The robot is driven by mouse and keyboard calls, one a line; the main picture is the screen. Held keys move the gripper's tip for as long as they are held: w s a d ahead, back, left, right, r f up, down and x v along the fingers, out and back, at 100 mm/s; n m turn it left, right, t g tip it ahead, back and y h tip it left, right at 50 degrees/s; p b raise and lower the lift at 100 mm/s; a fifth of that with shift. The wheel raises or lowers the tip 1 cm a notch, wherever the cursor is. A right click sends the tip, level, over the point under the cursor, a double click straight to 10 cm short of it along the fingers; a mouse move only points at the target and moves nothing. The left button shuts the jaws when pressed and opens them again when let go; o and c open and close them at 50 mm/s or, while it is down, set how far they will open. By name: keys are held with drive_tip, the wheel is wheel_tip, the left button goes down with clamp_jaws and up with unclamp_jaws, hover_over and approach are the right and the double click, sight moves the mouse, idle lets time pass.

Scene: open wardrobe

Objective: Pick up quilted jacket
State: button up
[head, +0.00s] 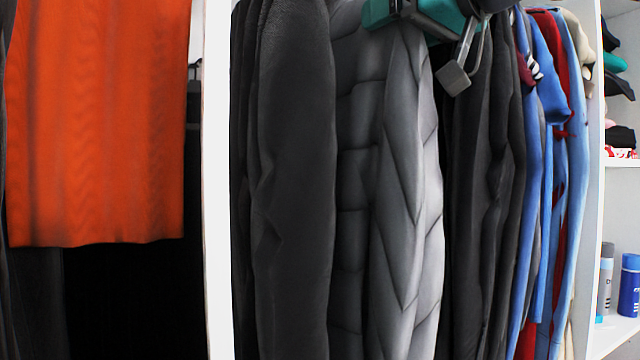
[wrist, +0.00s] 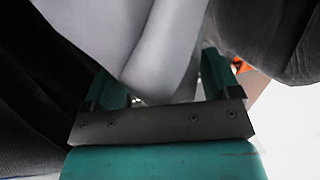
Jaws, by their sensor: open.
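The quilted jacket (head: 405,190) is grey with padded panels and hangs in the middle of the head view, among dark garments. Its top is partly hidden by my arm and gripper. Whether the fingers touch the fabric I cannot tell.
Dark garments (head: 295,170) hang close on the left, and more dark ones (head: 485,190) on the right. Blue and red clothes (head: 550,150) hang further right. A white upright panel (head: 217,180) separates an orange garment (head: 95,120). Shelves at the far right hold bottles (head: 628,285).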

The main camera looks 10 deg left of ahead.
drive_tip(key=c, duration=1.2)
drive_tip(key=shift+r, duration=0.15)
clamp_jaws()
drive_tip(key=shift+r, duration=0.15)
